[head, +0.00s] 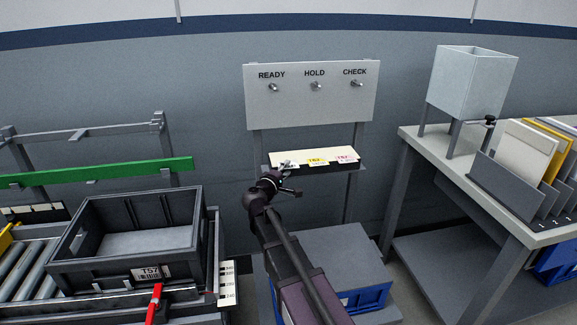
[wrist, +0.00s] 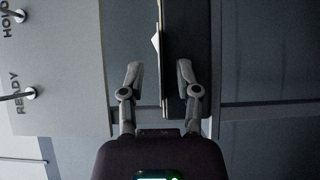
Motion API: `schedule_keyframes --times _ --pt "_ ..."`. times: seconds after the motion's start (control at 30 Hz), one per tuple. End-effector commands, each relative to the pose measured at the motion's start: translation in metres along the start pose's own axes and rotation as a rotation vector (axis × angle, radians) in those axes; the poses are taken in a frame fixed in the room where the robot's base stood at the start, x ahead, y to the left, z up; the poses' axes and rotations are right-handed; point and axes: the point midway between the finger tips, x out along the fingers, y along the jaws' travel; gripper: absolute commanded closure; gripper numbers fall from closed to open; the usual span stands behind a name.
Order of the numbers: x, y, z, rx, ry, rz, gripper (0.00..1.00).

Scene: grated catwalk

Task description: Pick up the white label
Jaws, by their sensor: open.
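The white label (head: 287,163) lies at the left end of a small cream-topped shelf (head: 312,153) under the switch panel. A yellow label (head: 317,161) and a pink label (head: 345,158) lie to its right. My gripper (head: 284,183) is open at the shelf's front left, close to the white label, and partly covers that end. In the wrist view, the fingers of my gripper (wrist: 158,76) stand on either side of the shelf's thin edge (wrist: 164,85). A pale corner, seemingly of the white label (wrist: 155,42), sticks out past the fingertips. Nothing is held.
A panel (head: 312,98) marked READY, HOLD and CHECK stands above the shelf. A dark crate (head: 75,275) sits on rollers at left. A workbench (head: 490,210) with a hopper (head: 470,85) and file rack (head: 515,192) stands at right. A grey box top (head: 335,255) is below.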

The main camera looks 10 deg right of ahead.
Motion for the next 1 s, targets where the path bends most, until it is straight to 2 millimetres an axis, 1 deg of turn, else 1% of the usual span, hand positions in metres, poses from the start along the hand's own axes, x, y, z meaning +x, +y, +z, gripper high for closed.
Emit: schedule_keyframes --times 0.27,0.33,0.37,0.43,0.47,1.0 --pt "-0.0002 0.0000 0.0000 0.000 0.000 0.000 0.58" --pt "-0.0002 0.0000 0.0000 0.000 0.000 0.000 0.75" --pt "-0.0002 0.0000 0.0000 0.000 0.000 0.000 0.81" --pt "-0.0002 0.0000 0.0000 0.000 0.000 0.000 0.95" --pt "-0.0002 0.0000 0.0000 0.000 0.000 0.000 1.00" --pt "0.0000 0.0014 0.0003 0.000 -0.001 0.000 1.00"
